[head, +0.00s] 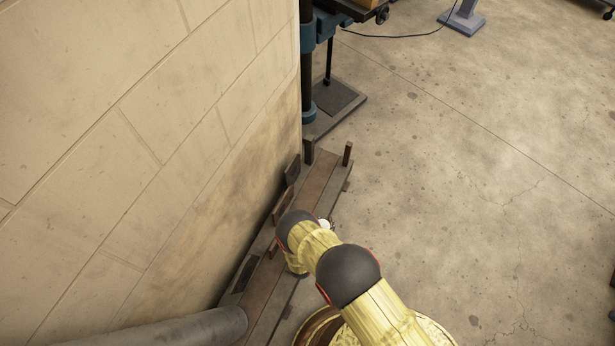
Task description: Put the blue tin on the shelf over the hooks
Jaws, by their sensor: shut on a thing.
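I see no blue tin in the head view. A long dark wooden plank structure (318,185) runs along the foot of the wall, with short upright wooden pieces on it. I cannot tell whether it is the shelf, and no hooks can be made out. My yellow arm with dark round joints reaches over it from the lower right. My gripper cannot be made out; the arm's far end hides that area. A small white thing (323,224) shows beside the arm's far joint, too small to identify.
A pale block wall (130,130) fills the left side. A grey pipe (190,328) lies at the lower left. A dark machine stand (335,100) with a blue collar is beyond the planks. Bare concrete floor (480,180) is open on the right.

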